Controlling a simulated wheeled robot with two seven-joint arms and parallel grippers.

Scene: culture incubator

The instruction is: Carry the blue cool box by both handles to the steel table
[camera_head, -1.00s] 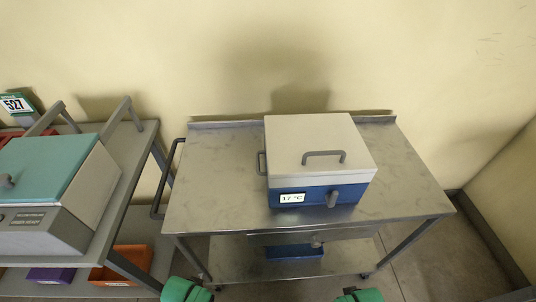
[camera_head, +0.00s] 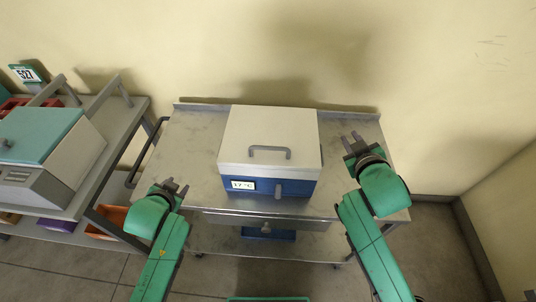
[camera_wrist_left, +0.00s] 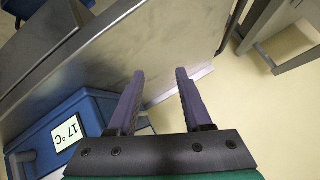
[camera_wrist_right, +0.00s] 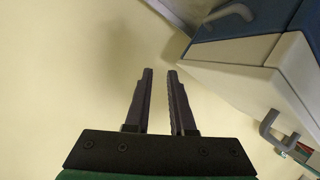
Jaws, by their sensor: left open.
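The blue cool box (camera_head: 245,197), with a white lid and a 17 °C display, stands on a steel table (camera_head: 192,135). A grey lid handle (camera_head: 269,149) is on its top. The right wrist view shows a grey side handle (camera_wrist_right: 232,12) on its blue right wall. The left side handle is hidden in the head view now. My left gripper (camera_head: 178,182) is open and empty, left of the box and apart from it, near the table's front edge. My right gripper (camera_head: 350,137) is open and empty, right of the box, with a gap to it.
A grey shelf cart (camera_head: 117,125) at the left holds a teal-lidded device (camera_head: 45,130); an orange bin (camera_head: 107,222) sits below. The steel table has a drawer (camera_head: 265,222) under its top. The wall (camera_head: 440,80) stands close behind.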

